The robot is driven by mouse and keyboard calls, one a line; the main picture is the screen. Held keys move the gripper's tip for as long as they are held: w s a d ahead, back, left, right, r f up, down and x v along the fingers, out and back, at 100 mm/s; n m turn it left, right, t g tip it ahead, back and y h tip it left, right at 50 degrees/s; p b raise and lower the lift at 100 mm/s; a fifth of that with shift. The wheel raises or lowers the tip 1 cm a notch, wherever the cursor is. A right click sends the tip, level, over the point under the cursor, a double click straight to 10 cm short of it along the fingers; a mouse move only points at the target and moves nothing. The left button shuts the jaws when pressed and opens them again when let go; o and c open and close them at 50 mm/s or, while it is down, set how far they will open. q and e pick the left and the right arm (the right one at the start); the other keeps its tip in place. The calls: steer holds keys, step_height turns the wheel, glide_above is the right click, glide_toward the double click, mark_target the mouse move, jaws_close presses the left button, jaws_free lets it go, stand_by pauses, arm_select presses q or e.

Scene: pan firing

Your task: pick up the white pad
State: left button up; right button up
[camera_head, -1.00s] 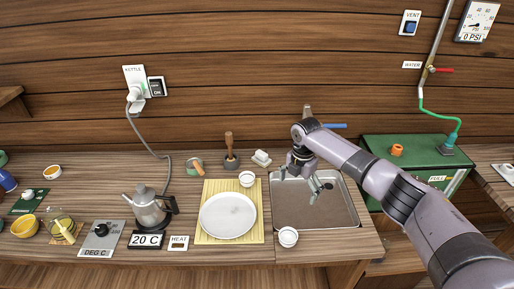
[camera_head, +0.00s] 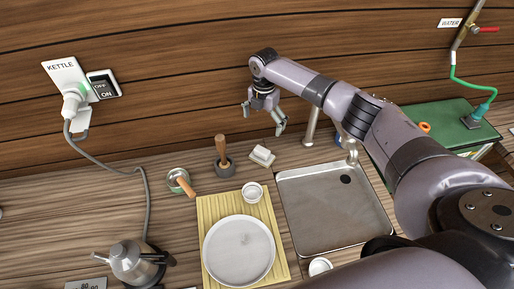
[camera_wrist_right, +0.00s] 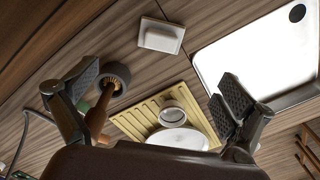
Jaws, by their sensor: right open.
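The white pad (camera_head: 262,156) lies flat on the wooden counter, between the pestle and the metal tray in the head view. It also shows in the right wrist view (camera_wrist_right: 161,37), above and between my fingers, as a small white block on a thin pale base. My right gripper (camera_head: 264,117) hangs above the counter near the wall, a little behind the pad and apart from it. In the right wrist view my right gripper (camera_wrist_right: 163,100) is open with nothing between its fingertips. My left gripper is not in view.
The metal tray (camera_head: 318,241) is right of the pad. A mortar with a wooden pestle (camera_head: 222,152) stands to its left. A small white cup (camera_head: 252,192) and a white plate (camera_head: 215,250) rest on the bamboo mat (camera_head: 207,208) in front. The wall is close behind.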

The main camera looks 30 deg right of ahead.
steer(key=b, duration=0.4)
glide_above(262, 150)
steer(key=f, duration=0.5)
steer(key=shift+d+f, duration=0.15)
steer(key=shift+d, duration=0.1)
steer(key=f+b, duration=0.4)
steer(key=f, duration=0.1)
steer(key=shift+w+f, duration=0.2)
steer(key=shift+f, duration=0.15)
steer(key=shift+f+b, duration=0.4)
steer(key=shift+f, duration=0.05)
steer(key=f+b, duration=0.1)
steer(key=f, duration=0.1)
steer(key=f+b, duration=0.2)
steer(key=shift+s+a+f, duration=0.15)
steer(key=shift+a+f, duration=0.05)
steer(key=shift+f, duration=0.15)
steer(key=shift+r, duration=0.1)
steer(key=shift+c, duration=0.4)
